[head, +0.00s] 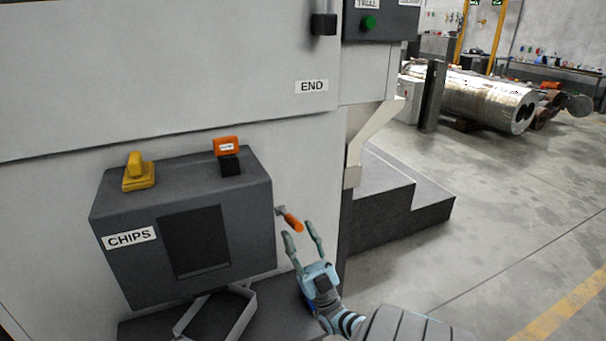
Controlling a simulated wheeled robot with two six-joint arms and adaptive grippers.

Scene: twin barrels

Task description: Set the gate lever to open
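A small lever with an orange grip (291,222) sticks out from the right side of the dark grey box (110,277) labelled CHIPS. Its grip slopes down to the right. My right gripper (298,232) comes up from below, with its two light blue-grey fingers spread apart. The lower end of the orange grip lies close to the gap between the fingertips. I cannot tell whether the fingers touch it. No lettering for the lever's positions can be read. My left gripper is not in view.
Grey steps (400,222) stand to the right. Open concrete floor lies beyond.

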